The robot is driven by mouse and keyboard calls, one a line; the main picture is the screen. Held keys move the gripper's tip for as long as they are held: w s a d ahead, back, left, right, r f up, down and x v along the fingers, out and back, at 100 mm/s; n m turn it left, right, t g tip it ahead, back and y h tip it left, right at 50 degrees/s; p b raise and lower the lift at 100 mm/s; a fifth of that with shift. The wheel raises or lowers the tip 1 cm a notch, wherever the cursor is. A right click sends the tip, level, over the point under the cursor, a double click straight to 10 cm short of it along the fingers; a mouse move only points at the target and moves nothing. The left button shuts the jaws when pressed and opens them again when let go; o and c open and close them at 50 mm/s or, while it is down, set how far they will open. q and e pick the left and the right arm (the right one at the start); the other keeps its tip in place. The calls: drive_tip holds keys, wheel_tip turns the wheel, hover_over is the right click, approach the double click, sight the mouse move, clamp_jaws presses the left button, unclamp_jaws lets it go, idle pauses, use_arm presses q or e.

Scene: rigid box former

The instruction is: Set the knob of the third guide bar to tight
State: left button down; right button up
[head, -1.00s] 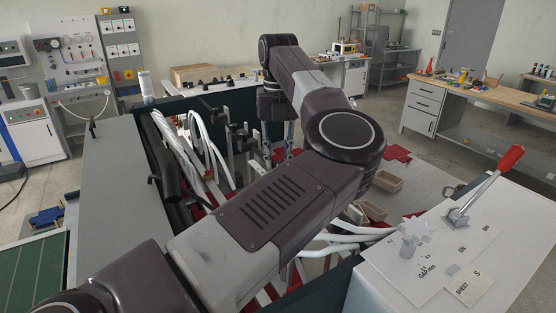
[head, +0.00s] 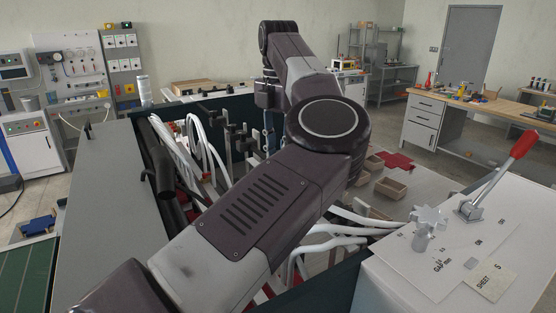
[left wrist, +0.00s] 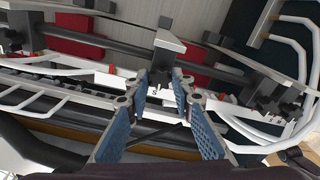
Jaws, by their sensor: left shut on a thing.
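In the left wrist view, my left gripper (left wrist: 161,84) has its two blue-padded fingers closed around a dark knob-like part (left wrist: 161,77) below a grey upright bar (left wrist: 164,45). The fingers hide most of that part, so its setting cannot be read. My right gripper is not in view.
White hoses (head: 203,140) loop through the machine beside my arm. A panel with a red-handled lever (head: 525,143) and a grey gap knob (head: 428,216) stands at the right. Small tan trays (head: 390,188) lie beyond. A flat grey top (head: 110,215) is clear at the left.

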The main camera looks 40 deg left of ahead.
use_arm(q)
drive_tip(key=shift+r+m+b, duration=0.1)
drive_tip(key=shift+m+b, duration=0.2)
drive_tip(key=shift+m, duration=0.3)
drive_tip(key=c, duration=2)
unclamp_jaws()
drive_tip(key=shift+o, duration=0.2)
drive_tip(key=shift+r, duration=3.75)
drive_tip(key=shift+f, duration=0.1)
